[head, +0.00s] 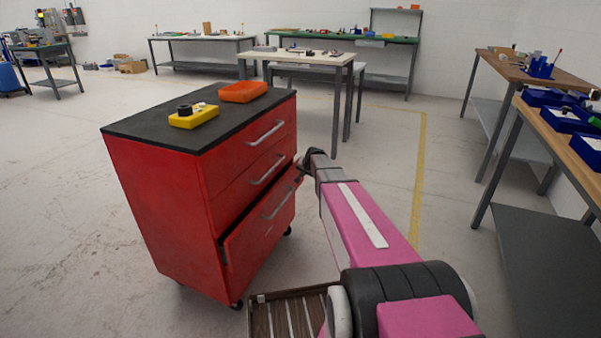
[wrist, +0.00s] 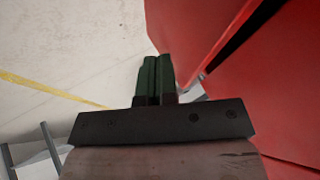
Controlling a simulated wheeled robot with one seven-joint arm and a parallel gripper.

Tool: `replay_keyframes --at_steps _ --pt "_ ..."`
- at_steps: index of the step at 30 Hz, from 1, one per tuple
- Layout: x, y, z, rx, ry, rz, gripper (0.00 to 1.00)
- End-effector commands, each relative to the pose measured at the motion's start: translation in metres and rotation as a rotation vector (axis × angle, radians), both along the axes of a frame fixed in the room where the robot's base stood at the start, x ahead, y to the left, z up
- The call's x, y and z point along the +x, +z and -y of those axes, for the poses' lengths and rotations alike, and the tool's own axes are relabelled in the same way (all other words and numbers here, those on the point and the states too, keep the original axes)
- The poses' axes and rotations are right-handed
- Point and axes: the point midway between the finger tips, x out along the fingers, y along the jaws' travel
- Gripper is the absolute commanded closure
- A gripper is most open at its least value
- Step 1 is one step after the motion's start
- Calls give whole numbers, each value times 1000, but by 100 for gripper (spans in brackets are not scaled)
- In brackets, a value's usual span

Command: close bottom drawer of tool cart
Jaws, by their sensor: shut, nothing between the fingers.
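The red tool cart (head: 160,195) stands left of centre with a black top. Its bottom drawer (head: 262,222) is pulled out a little, with a dark gap along its upper edge and left side. My gripper (head: 301,170) is near the right end of the drawer front; in the head view I cannot tell whether it touches. In the wrist view my gripper (wrist: 154,75) shows two dark green fingers, shut together with nothing between them. The red drawer front (wrist: 185,35) lies just right of the fingers, with its handle (wrist: 201,77) end close by.
A yellow tray (head: 195,117) and an orange tray (head: 243,92) sit on the cart top. Workbenches (head: 540,75) line the right side. The floor around the cart's front is clear.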

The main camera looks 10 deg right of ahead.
Motion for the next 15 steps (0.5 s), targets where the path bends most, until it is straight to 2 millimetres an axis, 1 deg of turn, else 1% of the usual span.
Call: replay_keyframes --at_steps 1,9,12,15 --pt "-9 10 1 0 0 1 100" --pt "-42 55 12 -1 0 1 100" --pt "-51 69 15 -1 0 1 100" --pt "-57 76 17 0 0 -1 100"
